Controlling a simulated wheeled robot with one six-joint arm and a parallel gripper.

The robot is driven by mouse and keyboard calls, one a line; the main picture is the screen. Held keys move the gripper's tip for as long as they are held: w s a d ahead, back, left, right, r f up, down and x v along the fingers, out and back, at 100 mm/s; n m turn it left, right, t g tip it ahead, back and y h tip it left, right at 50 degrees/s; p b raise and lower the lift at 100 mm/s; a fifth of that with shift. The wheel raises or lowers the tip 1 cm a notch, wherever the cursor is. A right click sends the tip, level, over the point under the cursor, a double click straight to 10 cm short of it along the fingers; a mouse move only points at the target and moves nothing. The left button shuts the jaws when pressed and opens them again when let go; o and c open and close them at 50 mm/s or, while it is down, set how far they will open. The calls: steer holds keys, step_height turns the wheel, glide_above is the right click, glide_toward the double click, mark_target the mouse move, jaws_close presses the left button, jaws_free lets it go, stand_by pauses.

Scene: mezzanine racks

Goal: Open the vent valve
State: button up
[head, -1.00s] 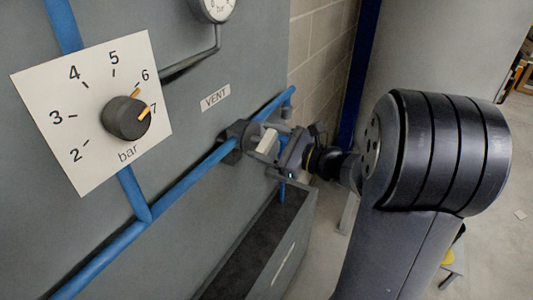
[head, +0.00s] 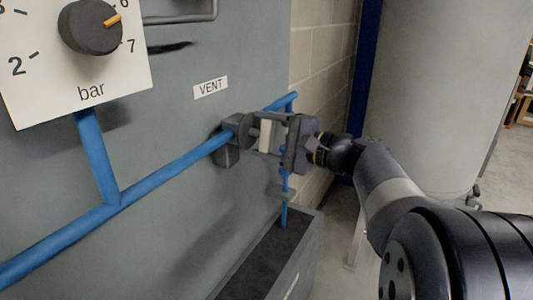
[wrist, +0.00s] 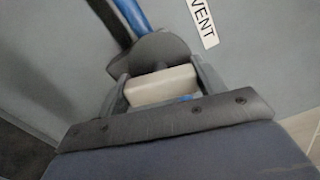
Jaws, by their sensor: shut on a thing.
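The vent valve has a dark grey round body (head: 229,147) on the blue pipe, below the VENT label (head: 210,87). Its pale, blocky handle (head: 265,137) sticks out on the right side of the body. In the head view my gripper (head: 268,133) comes from the right and is shut on the handle. In the wrist view the pale handle (wrist: 162,86) lies between the two fingers of my gripper (wrist: 163,90), with the dark round valve body (wrist: 150,52) just beyond. Part of the handle is hidden by the fingers.
A pressure dial plate (head: 75,85) with a black knob (head: 90,27) is at upper left. The blue pipe (head: 165,175) runs across the grey panel. An open dark trough (head: 300,255) stands below the valve. A large pale tank (head: 445,90) is behind at right.

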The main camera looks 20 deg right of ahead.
steer(key=shift+f+n+b, duration=0.2)
steer(key=shift+n+b, duration=1.1)
steer(key=shift+b, duration=0.15)
steer(key=shift+r, duration=0.1)
steer(key=o, duration=1)
steer(key=shift+d, duration=0.1)
steer(key=p+v, duration=0.1)
steer(key=v, duration=0.9)
steer(key=shift+s+d, duration=0.2)
steer(key=shift+s, duration=0.1)
steer(key=b+x, duration=0.1)
steer(key=x, duration=1)
